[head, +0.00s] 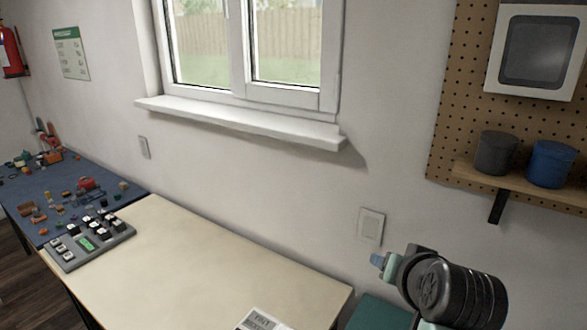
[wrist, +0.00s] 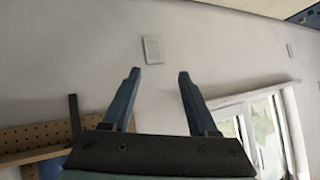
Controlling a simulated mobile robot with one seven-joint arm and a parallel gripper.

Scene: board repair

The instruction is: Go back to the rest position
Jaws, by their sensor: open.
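My gripper (wrist: 158,78) is open and empty in the wrist view, its two dark fingers spread apart in front of the bare wall. In the head view the tip of my gripper (head: 377,261) shows small at the lower right, raised beside the right end of the cream table (head: 215,262). My dark arm links hide part of what lies behind them there. Nothing touches the fingers.
A grey board (head: 86,243) with black and white parts sits at the table's left end. A blue mat (head: 40,200) with several small parts lies beyond. A shelf (head: 530,184) with two pots is on the pegboard at right. The table's middle is clear.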

